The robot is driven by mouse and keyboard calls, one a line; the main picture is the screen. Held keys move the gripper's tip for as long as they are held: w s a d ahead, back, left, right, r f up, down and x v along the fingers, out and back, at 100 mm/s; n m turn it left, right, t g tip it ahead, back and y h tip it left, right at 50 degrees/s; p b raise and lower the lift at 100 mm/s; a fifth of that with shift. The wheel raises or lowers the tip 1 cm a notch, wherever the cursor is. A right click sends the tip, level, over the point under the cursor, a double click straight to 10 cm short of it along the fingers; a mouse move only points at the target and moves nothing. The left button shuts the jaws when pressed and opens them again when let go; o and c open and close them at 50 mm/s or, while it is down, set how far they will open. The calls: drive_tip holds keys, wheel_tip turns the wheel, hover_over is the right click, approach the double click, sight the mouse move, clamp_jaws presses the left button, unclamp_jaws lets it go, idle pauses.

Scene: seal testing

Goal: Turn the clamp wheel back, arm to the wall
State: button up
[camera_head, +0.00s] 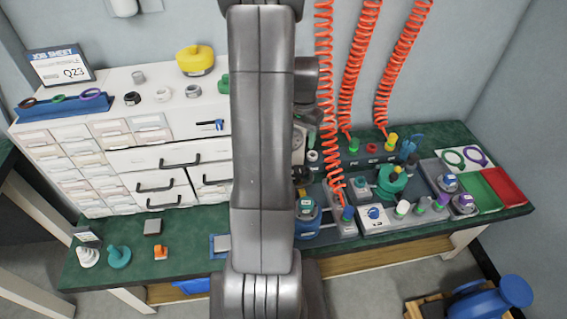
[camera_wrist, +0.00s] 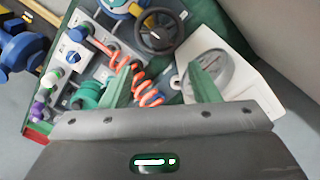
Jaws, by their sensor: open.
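The clamp wheel (camera_wrist: 156,47), a black handwheel with spokes, shows at the top middle of the wrist view. It stands beside a blue round fixture (camera_wrist: 122,5). In the head view a dark round part (camera_head: 301,173), probably this wheel, shows just right of my arm, partly hidden. My gripper (camera_wrist: 163,78) has two green fingers spread apart with nothing gripped between them. The wheel lies beyond the fingertips, apart from them as far as I can tell. In the head view my arm hides the gripper.
A white panel with a round gauge (camera_wrist: 205,72) is close by the right finger. An orange coiled hose (camera_wrist: 148,97) runs near the left finger. The grey wall (camera_head: 470,60) is behind the green bench (camera_head: 190,262). White drawers (camera_head: 150,155) stand left.

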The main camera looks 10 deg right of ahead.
sight(299, 169)
wheel_tip(299, 169, down, 14)
drive_tip(key=shift+d+r+p, duration=0.1)
drive_tip(key=shift+r+p, duration=0.05)
drive_tip(key=shift+p, duration=0.65)
clamp_jaws()
